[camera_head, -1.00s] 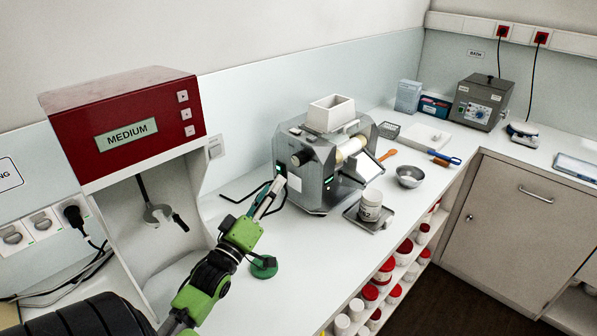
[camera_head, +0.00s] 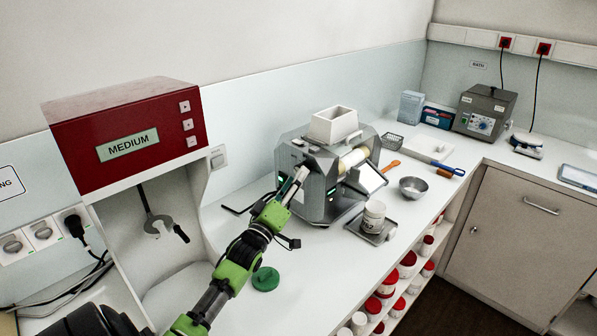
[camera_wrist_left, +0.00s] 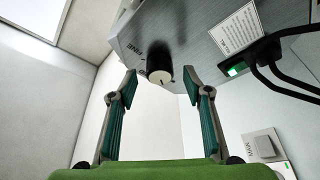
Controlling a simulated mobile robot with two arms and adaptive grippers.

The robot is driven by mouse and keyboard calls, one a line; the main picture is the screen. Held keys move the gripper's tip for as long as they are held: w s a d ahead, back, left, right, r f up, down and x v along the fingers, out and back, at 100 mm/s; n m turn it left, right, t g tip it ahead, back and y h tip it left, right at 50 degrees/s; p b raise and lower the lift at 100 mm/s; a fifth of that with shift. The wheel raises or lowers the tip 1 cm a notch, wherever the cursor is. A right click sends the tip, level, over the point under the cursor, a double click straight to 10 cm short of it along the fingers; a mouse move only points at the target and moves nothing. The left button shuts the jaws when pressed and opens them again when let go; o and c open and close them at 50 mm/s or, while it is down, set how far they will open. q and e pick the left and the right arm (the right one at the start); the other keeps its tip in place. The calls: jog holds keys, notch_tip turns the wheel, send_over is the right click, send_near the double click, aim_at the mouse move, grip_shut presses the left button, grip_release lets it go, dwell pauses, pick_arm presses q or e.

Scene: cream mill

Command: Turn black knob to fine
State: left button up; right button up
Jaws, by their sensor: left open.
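The grey mill (camera_head: 318,192) stands on the white counter, with a white hopper (camera_head: 333,126) on top. My left gripper (camera_head: 296,182) is at the mill's near left side and hides the knob in the head view. In the left wrist view the black knob (camera_wrist_left: 158,58) sticks out of the mill's grey panel (camera_wrist_left: 197,40), its pale end face towards the camera. The left gripper (camera_wrist_left: 159,80) is open there, one finger on each side of the knob end, with gaps visible. My right gripper is not in view.
A red box (camera_head: 130,128) labelled MEDIUM is at the left. A jar (camera_head: 374,215) stands on a small tray right of the mill, near a metal bowl (camera_head: 413,187). A green lid-like object (camera_head: 265,279) lies on the counter. Black cables (camera_wrist_left: 285,75) run beside the mill panel.

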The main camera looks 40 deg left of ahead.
pick_arm(q)
jog(key=shift+x, duration=1.2)
jog(key=c, duration=1.1)
